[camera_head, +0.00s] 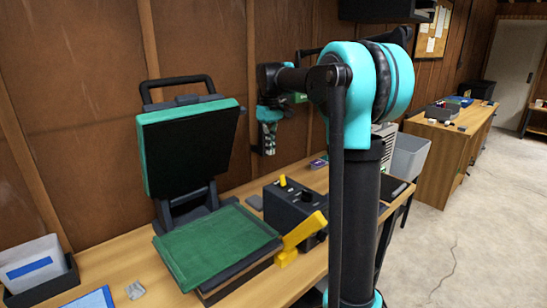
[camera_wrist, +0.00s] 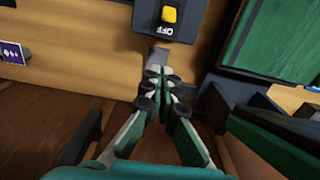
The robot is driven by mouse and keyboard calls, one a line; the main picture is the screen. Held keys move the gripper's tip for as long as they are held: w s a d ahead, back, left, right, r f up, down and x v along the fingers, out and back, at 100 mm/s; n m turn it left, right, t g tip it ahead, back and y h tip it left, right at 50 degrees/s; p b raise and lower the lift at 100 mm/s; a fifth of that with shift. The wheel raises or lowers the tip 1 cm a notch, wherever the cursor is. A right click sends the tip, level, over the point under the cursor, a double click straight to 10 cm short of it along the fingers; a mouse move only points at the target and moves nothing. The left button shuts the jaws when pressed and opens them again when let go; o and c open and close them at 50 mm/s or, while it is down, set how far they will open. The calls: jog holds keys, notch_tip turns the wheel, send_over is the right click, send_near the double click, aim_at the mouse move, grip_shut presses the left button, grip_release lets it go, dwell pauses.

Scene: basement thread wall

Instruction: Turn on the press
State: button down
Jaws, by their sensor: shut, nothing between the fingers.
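The press stands open on the wooden table, with its dark upper plate (camera_head: 190,148) raised and its green lower bed (camera_head: 218,246) flat. Beside the bed is a dark control box (camera_head: 292,207) with a yellow switch (camera_head: 283,181) on top and knobs on its side. In the wrist view the yellow switch (camera_wrist: 169,14) sits on the box beside the word OFF. My gripper (camera_head: 268,148) points down above the table, behind the box and apart from it. In the wrist view my gripper (camera_wrist: 160,80) is shut and empty, short of the box.
The press (camera_wrist: 278,40) is close on the right in the wrist view. The wooden wall (camera_head: 85,70) is behind.

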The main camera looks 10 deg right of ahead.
aim_at(282, 175)
jog(key=f, duration=0.2)
jog(key=s+d+f, duration=0.1)
jog(key=f, duration=0.2)
jog(key=s+f, duration=0.1)
jog(key=f, duration=0.2)
jog(key=shift+s+d, duration=0.25)
jog(key=shift+s+d+r, duration=0.25)
jog(key=shift+s+d, duration=0.05)
jog(key=shift+s, duration=0.15)
jog(key=shift+s+d+r+t+y, duration=0.3)
jog(key=shift+t+y, duration=0.2)
jog(key=shift+t, duration=0.2)
jog(key=shift+s+d+t+y, duration=0.2)
jog(key=shift+s+t+y, duration=0.2)
jog(key=shift+t, duration=0.2)
jog(key=shift+s+d+r+t+y, duration=0.1)
jog(key=shift+s+d+t+y, duration=0.15)
jog(key=shift+s+t+y, duration=0.25)
jog(key=shift+s+d+t+y, duration=0.2)
jog(key=shift+t+y, duration=0.1)
jog(key=shift+t, duration=0.4)
jog(key=shift+w, duration=0.1)
jog(key=shift+r, duration=0.2)
jog(key=shift+r, duration=0.65)
